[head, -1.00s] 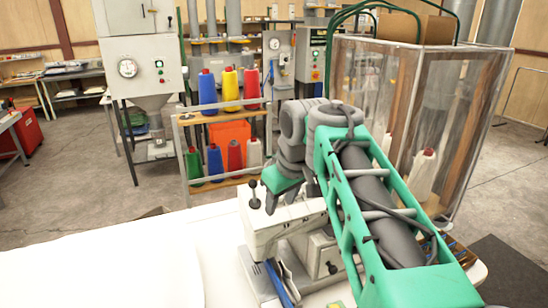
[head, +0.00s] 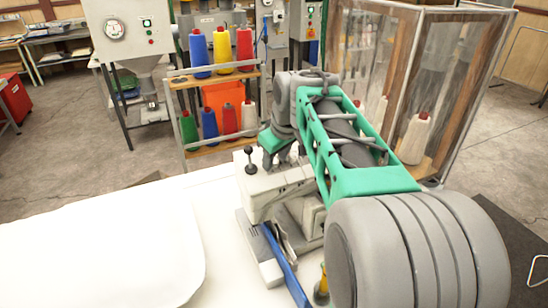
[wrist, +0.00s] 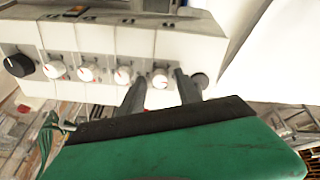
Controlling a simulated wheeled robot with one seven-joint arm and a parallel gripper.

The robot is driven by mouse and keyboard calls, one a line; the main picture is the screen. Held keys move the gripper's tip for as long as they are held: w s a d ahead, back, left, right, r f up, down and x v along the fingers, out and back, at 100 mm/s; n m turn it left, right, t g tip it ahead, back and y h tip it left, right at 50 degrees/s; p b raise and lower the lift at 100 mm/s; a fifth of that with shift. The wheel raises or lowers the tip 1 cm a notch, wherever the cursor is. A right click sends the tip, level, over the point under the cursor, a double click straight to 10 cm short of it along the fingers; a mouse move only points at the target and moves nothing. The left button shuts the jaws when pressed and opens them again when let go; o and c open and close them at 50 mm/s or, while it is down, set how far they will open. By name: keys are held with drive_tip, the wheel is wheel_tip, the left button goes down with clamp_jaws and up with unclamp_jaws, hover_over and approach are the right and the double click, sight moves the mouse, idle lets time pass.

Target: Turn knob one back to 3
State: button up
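The white sewing machine (head: 262,184) stands on the white table in the head view. In the wrist view its panel (wrist: 185,42) carries a row of white knobs with red marks. The rightmost white knob (wrist: 160,80) lies between the fingertips of my gripper (wrist: 160,77). The fingers are apart, one on each side of this knob, with a small gap visible on both sides. Other white knobs (wrist: 123,75) sit to the left. Number markings are too small to read, and I cannot tell which knob is knob one. In the head view my arm hides the panel.
White fabric (head: 95,245) covers the table's left. A rack of thread cones (head: 215,75) and a clear-walled booth (head: 400,75) stand behind.

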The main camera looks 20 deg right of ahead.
clamp_jaws()
drive_tip(key=shift+a, duration=0.15)
